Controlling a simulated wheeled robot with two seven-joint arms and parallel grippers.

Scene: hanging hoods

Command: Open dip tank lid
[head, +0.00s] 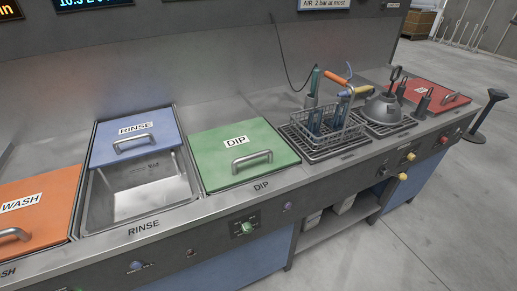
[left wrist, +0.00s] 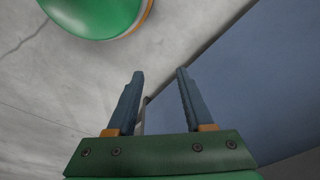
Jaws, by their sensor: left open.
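The dip tank lid (head: 236,153) is a green square panel with a DIP label and a grey bar handle (head: 251,160) near its front edge. It lies flat and shut over its tank in the head view. Neither gripper shows in the head view. My left gripper (left wrist: 160,72) shows in the left wrist view, its two dark fingers apart with nothing between them. It points at a grey floor and a blue panel (left wrist: 245,80), away from any lid. My right gripper is not in view.
The blue rinse lid (head: 135,138) is slid back, exposing the rinse tank (head: 150,192). The orange wash lid (head: 38,212) is at left. A wire basket (head: 325,125) with tools stands right of the dip lid. A red lid (head: 436,95) is farther right. Knobs line the front panel.

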